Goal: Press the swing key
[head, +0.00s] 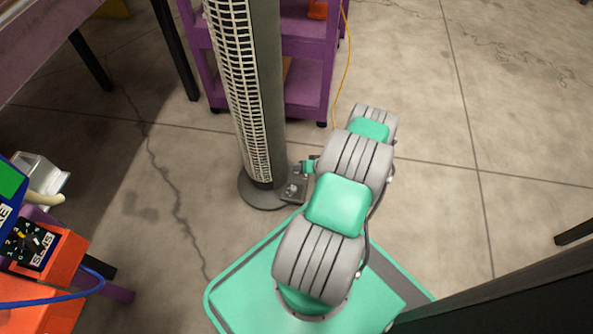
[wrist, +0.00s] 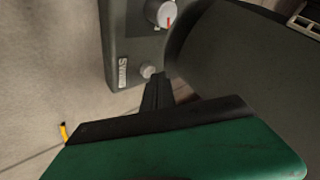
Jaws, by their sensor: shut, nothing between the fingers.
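Above the key is a larger knob (wrist: 160,14) with a red mark. My gripper (wrist: 157,80) is shut and empty, its dark fingertips at the key's lower edge in the picture. I cannot tell whether they touch it. In the head view my gripper (head: 308,168) is small beside the box, and my arm partly hides it.
A purple shelf cart (head: 300,88) stands behind the fan, with a yellow cable (head: 342,75) beside it. A purple table (head: 80,40) is at upper left. Orange equipment (head: 45,265) with a blue cable is at lower left. The floor at right is mostly clear.

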